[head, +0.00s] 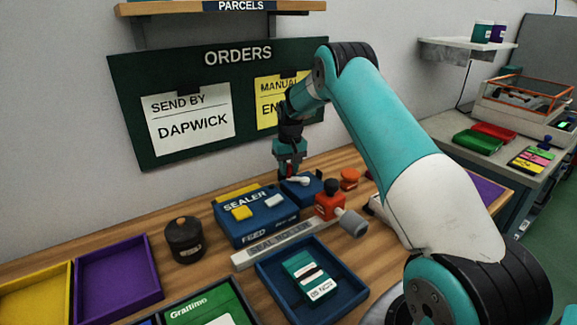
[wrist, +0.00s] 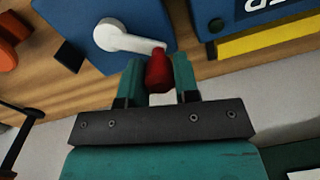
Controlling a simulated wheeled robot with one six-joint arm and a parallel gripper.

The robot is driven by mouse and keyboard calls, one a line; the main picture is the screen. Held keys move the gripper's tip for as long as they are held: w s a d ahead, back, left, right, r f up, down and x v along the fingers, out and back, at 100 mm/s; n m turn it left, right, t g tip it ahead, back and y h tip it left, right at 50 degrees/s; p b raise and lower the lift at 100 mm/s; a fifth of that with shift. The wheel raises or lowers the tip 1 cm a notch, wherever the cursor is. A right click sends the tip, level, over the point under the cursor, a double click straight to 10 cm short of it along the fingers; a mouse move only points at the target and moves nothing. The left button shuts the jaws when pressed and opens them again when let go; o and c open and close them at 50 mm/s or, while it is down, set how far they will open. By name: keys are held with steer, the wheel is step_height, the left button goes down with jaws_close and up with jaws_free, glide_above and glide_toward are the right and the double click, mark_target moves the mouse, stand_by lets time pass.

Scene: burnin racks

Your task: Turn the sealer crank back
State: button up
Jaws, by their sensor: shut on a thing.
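The blue sealer (head: 252,217) with its yellow and white keys stands on the wooden bench. Its white crank arm (wrist: 122,37) lies on the blue crank housing (wrist: 75,20), beside the sealer's lettered body. In the wrist view the arm runs from its hub at left to a red knob (wrist: 158,70) at right. My gripper (wrist: 160,82) has a teal finger on each side of that knob and is shut on it. In the head view my gripper (head: 290,172) points down over the crank housing (head: 302,190), and the knob is mostly hidden.
A blue tray (head: 350,275) holding a green and white packet (head: 309,275) is in front of the sealer. A dark lidded jar (head: 184,240) stands left. An orange-red device (head: 329,205) with a grey cylinder is close on the right. The orders board (head: 240,133) is behind.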

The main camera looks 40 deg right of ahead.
steer(key=n, duration=0.2)
steer(key=s+a+n, duration=0.1)
steer(key=shift+s+r+n, duration=0.1)
steer(key=shift+s+n, duration=0.05)
steer(key=shift+n, duration=0.25)
steer(key=shift+s+a+n, duration=0.1)
steer(key=shift+s+n, duration=0.35)
steer(key=shift+n, duration=0.55)
steer(key=shift+s+a+n, duration=0.1)
steer(key=shift+s+n, duration=0.35)
steer(key=shift+n, duration=0.55)
steer(key=o, duration=0.9)
steer(key=shift+s, duration=0.1)
steer(key=r, duration=0.5)
steer(key=r+b, duration=0.1)
steer(key=r, duration=1.1)
steer(key=shift+d+r, duration=0.15)
steer(key=shift+d, duration=0.2)
